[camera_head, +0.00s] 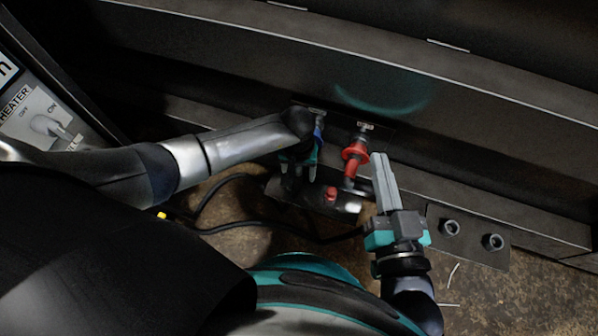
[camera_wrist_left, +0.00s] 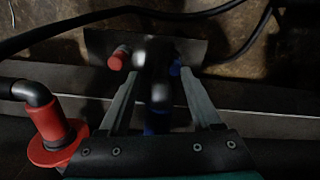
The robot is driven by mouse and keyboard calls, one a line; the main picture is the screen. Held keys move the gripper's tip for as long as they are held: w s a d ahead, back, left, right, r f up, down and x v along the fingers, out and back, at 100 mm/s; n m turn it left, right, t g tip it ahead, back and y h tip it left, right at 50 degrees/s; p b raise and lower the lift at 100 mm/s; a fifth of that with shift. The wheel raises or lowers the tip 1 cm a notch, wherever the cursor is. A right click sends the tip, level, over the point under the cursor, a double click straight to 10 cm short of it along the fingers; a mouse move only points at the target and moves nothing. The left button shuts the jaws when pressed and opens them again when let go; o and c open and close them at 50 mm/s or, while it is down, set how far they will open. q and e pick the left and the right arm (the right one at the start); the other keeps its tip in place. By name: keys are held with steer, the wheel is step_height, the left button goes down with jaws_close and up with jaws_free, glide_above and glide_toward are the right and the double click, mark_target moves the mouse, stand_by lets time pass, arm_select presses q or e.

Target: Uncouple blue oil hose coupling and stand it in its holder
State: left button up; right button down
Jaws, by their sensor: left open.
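The blue coupling (camera_head: 318,130) shows as a small blue patch at the dark machine wall, mostly hidden behind my left wrist. In the left wrist view, its blue part (camera_wrist_left: 155,123) and a dark grey hose end lie between the two fingers of my left gripper (camera_wrist_left: 160,106). The fingers are open, with a gap on each side. My left gripper also shows in the head view (camera_head: 300,168).
The red coupling (camera_head: 354,154) sits on the wall just right of the blue one; it is also in the left wrist view (camera_wrist_left: 50,132). Black hoses (camera_head: 250,225) cross the floor. A plate with two round sockets (camera_head: 470,236) is at the right.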

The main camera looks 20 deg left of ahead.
stand_by(0.3)
arm_select(q)
jaws_close()
stand_by(0.4)
